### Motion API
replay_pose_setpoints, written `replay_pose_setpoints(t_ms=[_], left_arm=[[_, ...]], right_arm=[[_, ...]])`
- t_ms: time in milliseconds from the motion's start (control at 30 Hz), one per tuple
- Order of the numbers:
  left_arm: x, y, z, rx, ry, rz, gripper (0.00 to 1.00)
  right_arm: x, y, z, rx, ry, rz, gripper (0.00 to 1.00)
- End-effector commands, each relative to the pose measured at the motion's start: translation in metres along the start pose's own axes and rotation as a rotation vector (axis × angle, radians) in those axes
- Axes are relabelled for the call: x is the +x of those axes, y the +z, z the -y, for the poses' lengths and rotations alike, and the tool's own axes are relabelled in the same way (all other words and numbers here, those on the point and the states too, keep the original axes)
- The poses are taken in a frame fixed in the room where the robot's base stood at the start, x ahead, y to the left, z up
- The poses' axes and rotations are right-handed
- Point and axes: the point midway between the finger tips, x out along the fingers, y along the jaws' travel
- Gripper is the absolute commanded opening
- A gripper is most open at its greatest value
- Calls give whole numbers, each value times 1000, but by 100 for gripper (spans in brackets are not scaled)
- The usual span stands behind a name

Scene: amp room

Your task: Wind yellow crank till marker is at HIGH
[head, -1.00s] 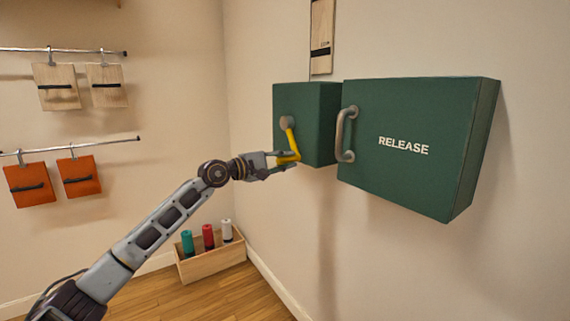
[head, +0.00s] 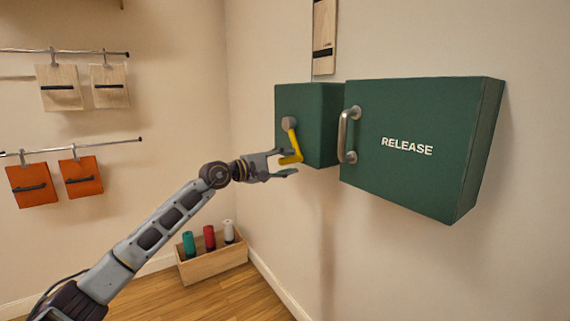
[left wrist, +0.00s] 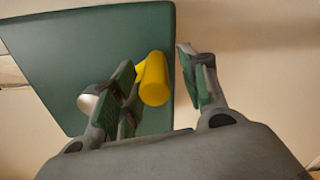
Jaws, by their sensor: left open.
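The yellow crank (head: 293,144) hangs from a grey hub (head: 288,123) on the front of the small green box (head: 322,110). Its arm points down and its handle sticks out toward my left gripper (head: 289,163). The left gripper is open, with its fingers on either side of the handle. In the left wrist view the yellow handle (left wrist: 153,80) stands between the open fingers (left wrist: 160,90), nearer the left one. A pale board (head: 323,38) with a dark band is on the wall above the box; no HIGH label is readable. My right gripper is out of view.
A larger green box (head: 408,190) marked RELEASE, with a grey handle (head: 348,134), is right of the small box. A wooden crate (head: 213,264) with coloured cylinders stands on the floor. Rails with hanging wooden and orange boards are on the left wall.

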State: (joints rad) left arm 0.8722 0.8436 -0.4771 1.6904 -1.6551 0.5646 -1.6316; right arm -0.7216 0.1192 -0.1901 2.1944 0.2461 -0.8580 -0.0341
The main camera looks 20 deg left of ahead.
Motion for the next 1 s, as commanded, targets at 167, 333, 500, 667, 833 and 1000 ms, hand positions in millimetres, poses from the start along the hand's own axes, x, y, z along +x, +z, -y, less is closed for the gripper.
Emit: replay_pose_setpoints(t_ms=[167,333,500,667,833,1000], left_arm=[[-2,0,-1,0,2,0,44],[-8,0,-1,0,2,0,44],[-21,0,0,1,1,-1,44],[-36,-1,0,1,0,-1,44],[-52,0,0,1,-1,-2,44],[-66,-1,0,-1,0,-2,44]], right_arm=[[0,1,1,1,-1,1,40],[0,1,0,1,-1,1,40],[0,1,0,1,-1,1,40],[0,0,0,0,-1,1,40],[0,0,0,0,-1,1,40],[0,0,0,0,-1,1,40]])
